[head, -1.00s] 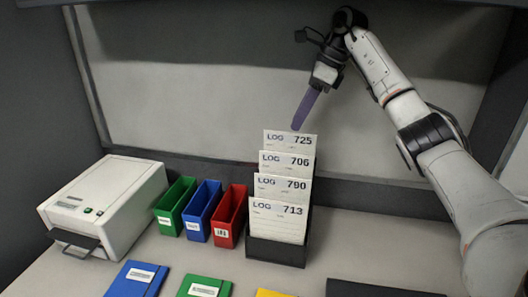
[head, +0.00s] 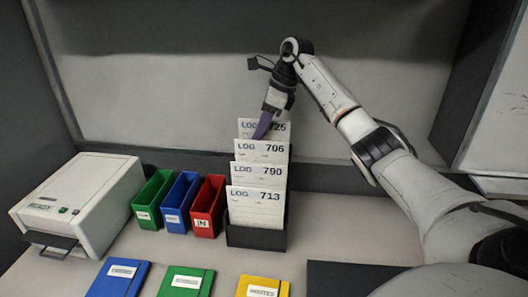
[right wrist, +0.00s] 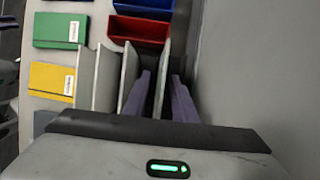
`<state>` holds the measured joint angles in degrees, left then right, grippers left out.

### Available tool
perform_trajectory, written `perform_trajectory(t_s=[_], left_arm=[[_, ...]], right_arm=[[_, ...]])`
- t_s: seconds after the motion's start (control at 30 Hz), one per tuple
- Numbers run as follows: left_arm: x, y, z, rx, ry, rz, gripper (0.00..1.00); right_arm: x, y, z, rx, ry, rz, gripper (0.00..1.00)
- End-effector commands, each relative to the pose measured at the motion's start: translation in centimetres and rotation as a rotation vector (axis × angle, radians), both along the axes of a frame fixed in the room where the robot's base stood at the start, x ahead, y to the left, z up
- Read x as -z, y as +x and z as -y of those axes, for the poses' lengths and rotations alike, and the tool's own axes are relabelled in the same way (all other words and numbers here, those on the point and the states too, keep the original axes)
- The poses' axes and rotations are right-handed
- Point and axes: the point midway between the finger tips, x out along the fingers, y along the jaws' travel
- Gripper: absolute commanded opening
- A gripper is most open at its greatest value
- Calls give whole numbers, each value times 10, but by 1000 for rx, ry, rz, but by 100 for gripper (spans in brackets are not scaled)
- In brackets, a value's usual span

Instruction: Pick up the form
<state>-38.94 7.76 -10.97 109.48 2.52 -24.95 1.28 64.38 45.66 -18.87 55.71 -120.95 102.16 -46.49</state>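Several white LOG cards stand upright in a stepped row in a black holder (head: 256,238). Front to back they read LOG 713 (head: 256,210), LOG 790 (head: 258,177), LOG 706 (head: 262,151) and 725 (head: 281,130). My right gripper (head: 262,128) reaches down at the rearmost card, and a purple finger covers part of its label. In the right wrist view its two purple fingers (right wrist: 160,80) are apart, one on each side of the rearmost card (right wrist: 163,60). Contact is not visible. My left gripper is not in view. Which card is the form cannot be told.
Green (head: 152,198), blue (head: 180,203) and red (head: 207,207) bins stand left of the holder, beside a white printer-like machine (head: 80,205). Blue (head: 118,279), green (head: 186,283) and yellow (head: 262,287) folders lie in front. A grey wall panel rises behind.

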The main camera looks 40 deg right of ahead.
Motion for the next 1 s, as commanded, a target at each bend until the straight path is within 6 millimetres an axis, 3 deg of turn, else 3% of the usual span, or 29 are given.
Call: perform_trajectory(t_s=[0.87,1.0], left_arm=[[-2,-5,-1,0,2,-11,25],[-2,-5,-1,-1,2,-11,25]], right_arm=[[5,0,0,0,0,0,25],[4,0,0,0,0,0,5]])
